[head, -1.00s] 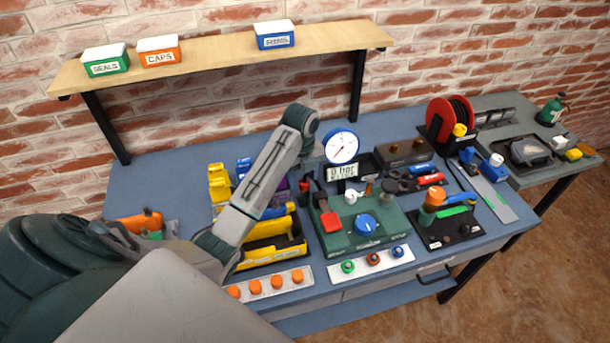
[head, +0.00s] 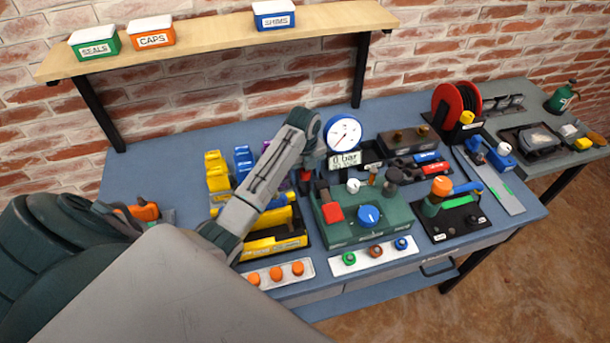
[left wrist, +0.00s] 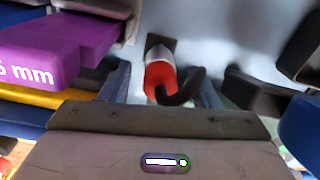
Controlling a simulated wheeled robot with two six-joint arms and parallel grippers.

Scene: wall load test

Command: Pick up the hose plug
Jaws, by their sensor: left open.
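The hose plug (left wrist: 159,77) shows in the left wrist view as a red and white piece with a black hose curving off it. It stands in front of a pale grey surface, by a dark square. My left gripper (left wrist: 162,90) is open, with one finger on each side of the plug. I cannot tell whether the fingers touch it. In the head view, a small red part (head: 305,176), probably the plug, shows under my left wrist, left of the green test unit (head: 372,235). My left fingertips are mostly hidden there. My right gripper is not in view.
A purple block (left wrist: 75,45) marked in mm is close on the left in the wrist view. A dark part (left wrist: 250,95) is close on the right. The pressure gauge (head: 342,134) stands just right of my wrist. A yellow tray (head: 290,242) lies below my forearm.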

